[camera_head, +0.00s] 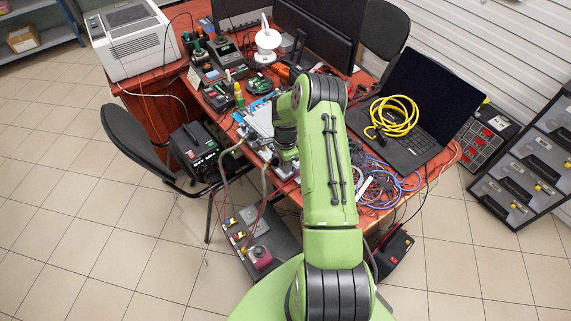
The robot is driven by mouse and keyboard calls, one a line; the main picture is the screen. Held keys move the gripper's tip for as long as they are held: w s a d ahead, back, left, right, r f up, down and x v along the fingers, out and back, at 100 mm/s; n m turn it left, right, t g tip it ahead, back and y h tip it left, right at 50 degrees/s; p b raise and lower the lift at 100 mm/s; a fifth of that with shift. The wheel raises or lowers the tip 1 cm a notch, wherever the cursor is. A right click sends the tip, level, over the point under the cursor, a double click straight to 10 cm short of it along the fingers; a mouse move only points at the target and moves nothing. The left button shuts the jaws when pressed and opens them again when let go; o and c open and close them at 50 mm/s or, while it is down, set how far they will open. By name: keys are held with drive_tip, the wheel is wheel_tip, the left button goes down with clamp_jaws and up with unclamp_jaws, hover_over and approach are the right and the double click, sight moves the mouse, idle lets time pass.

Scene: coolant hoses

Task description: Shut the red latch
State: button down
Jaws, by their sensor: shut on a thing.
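My gripper (287,154) is at the front edge of the red-brown table, at the end of my green arm. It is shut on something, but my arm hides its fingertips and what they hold. A silver metal unit (261,118) lies just beyond it on the table. Grey hoses (229,158) run from there over the edge down to a dark box (270,238) on the floor. That box carries small yellow and red parts and a larger red-pink block (262,257). I cannot make out for certain which part is the red latch.
A laptop (408,148) with a coiled yellow cable (395,116) stands right of my arm, beside tangled blue and red cables (383,191). A printer (133,40), monitors and tools crowd the back. A black chair (140,140) stands left.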

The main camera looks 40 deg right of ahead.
drive_tip(key=c, duration=1)
unclamp_jaws()
drive_tip(key=shift+r+n+p, duration=0.25)
drive_tip(key=shift+n+p, duration=0.85)
drive_tip(key=shift+p, duration=0.1)
wheel_tip(320, 180, up, 16)
drive_tip(key=n, duration=0.1)
drive_tip(key=s+a+r+n+t+h+b, duration=0.1)
drive_tip(key=s+a+r+n+t+b, duration=0.1)
drive_tip(key=s+a+r+n, duration=0.4)
drive_tip(key=a+r+n+b, duration=0.1)
drive_tip(key=a+r+n, duration=0.1)
drive_tip(key=a+r, duration=0.3)
wheel_tip(320, 180, up, 2)
drive_tip(key=shift+s+a+r, duration=0.1)
drive_tip(key=shift+s+a, duration=0.1)
drive_tip(key=shift+a, duration=0.1)
